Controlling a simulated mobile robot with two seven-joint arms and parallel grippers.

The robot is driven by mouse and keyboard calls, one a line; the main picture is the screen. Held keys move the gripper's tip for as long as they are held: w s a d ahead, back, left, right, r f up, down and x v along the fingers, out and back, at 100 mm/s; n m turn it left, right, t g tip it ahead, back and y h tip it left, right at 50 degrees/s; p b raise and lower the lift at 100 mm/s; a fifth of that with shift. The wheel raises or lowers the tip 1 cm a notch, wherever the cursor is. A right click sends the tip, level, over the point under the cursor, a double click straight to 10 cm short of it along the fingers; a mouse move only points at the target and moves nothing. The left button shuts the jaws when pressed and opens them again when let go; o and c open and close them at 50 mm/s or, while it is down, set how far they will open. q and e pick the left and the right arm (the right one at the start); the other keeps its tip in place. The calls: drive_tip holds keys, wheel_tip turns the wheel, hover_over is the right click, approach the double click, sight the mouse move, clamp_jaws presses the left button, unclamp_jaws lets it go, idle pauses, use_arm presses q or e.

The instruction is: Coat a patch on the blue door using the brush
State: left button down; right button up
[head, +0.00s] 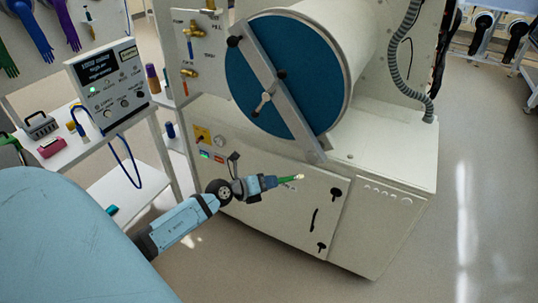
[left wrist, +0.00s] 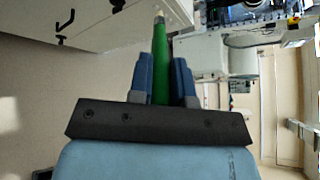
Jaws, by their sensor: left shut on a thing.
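The blue door (head: 275,75) is a round disc on the end of a white cylinder, crossed by a grey diagonal bar with a central handle. My left gripper (head: 275,181) is in front of the white cabinet, below the door and apart from it. It is shut on the brush (head: 288,179), which has a green handle and a pale tip pointing right in the head view. In the left wrist view the brush (left wrist: 161,55) stands between the two blue fingers, its pale tip pointing away. No patch of coating can be made out on the door. My right gripper is not in view.
The white cabinet (head: 385,215) stands under the cylinder. On the left are a control box (head: 108,85) and a shelf (head: 75,150) with a pink item (head: 52,147) and a blue cable (head: 133,165). A grey hose (head: 405,55) hangs at right. The floor (head: 470,190) at right is clear.

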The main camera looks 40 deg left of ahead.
use_arm(q)
drive_tip(key=w+b, duration=0.1)
drive_tip(key=w, duration=0.1)
drive_tip(key=w+a+b, duration=0.1)
drive_tip(key=w, duration=0.2)
drive_tip(key=shift+w+a+b, duration=0.2)
drive_tip(key=shift+w+b, duration=0.15)
drive_tip(key=shift+b, duration=0.05)
drive_tip(key=shift+w+a, duration=0.2)
drive_tip(key=shift+w, duration=0.55)
idle(0.5)
